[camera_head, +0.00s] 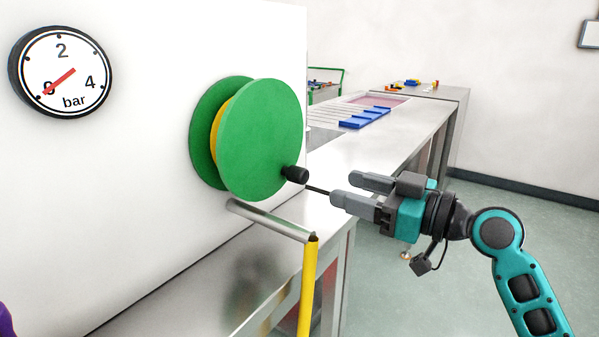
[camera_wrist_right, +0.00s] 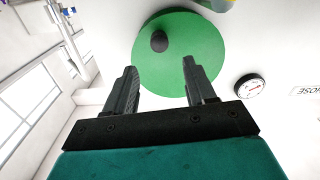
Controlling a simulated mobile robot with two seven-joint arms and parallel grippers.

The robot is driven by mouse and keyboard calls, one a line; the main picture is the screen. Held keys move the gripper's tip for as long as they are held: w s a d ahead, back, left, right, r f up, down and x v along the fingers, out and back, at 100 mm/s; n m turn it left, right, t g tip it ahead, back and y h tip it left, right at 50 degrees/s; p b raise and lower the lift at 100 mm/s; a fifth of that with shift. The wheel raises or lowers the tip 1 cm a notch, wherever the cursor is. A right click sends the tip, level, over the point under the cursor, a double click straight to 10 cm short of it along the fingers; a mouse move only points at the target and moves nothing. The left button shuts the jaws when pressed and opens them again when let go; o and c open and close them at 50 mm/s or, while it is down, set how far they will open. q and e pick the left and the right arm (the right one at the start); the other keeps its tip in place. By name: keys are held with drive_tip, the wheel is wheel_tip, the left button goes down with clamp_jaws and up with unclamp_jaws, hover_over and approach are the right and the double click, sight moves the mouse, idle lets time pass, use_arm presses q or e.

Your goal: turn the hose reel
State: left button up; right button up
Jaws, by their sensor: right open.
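The hose reel (camera_head: 262,140) is a green disc pair on the white wall panel, with a yellow core between the discs. A black knob handle (camera_head: 296,174) sticks out near the lower right of its front disc. My right gripper (camera_head: 343,188) is to the right of the knob, open and empty, its fingers pointing left toward the reel. In the right wrist view, the reel (camera_wrist_right: 190,60) is beyond the open fingers (camera_wrist_right: 158,70), and the knob (camera_wrist_right: 159,41) appears between them, ahead of the tips. The fingers look apart from the knob. My left gripper is not in view.
A pressure gauge (camera_head: 62,72) is on the panel at left. A grey pipe (camera_head: 270,219) and a yellow hose end (camera_head: 308,285) are below the reel. A metal bench (camera_head: 400,125) with blue pieces (camera_head: 364,117) runs behind. The floor at right is clear.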

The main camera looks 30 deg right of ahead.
sight(306, 176)
drive_tip(key=p+x, duration=0.1)
drive_tip(key=x, duration=1)
drive_tip(key=shift+d, duration=0.1)
drive_tip(key=shift+c, duration=0.5)
clamp_jaws()
